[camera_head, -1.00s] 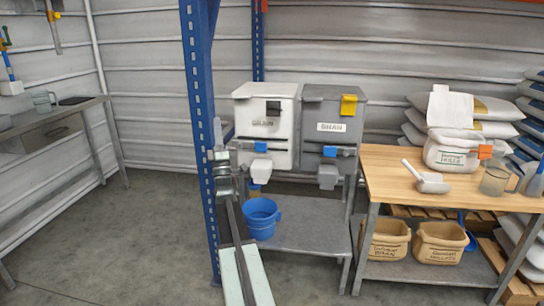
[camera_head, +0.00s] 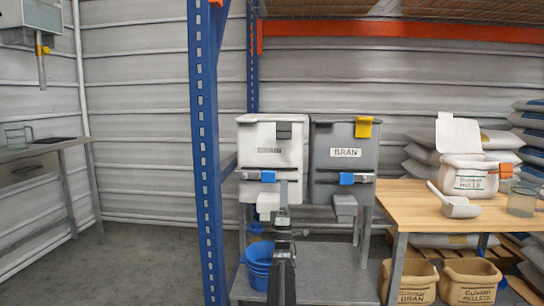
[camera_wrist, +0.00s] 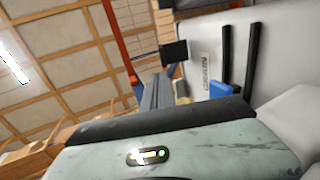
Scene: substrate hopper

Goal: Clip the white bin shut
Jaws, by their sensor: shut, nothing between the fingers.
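The white bin (camera_head: 254,149) stands on the left of a metal stand in the head view, with a faint label on its front. A black latch (camera_head: 284,130) sits at the top right of its front, near the lid edge; I cannot tell whether it is fastened. A blue piece (camera_head: 267,176) sits on a dark rail below. My gripper (camera_head: 283,188) is shut and empty, pointing upward in front of the bin's lower right. In the wrist view the white bin (camera_wrist: 205,58) is turned sideways, with its black latch (camera_wrist: 174,52) near the middle.
A grey bin (camera_head: 330,165) labelled BRAN, with a yellow latch (camera_head: 363,127), stands close on the right. A blue rack post (camera_head: 206,150) rises at left. A blue bucket (camera_head: 257,264) is on the lower shelf. A wooden table (camera_head: 420,207) is at right.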

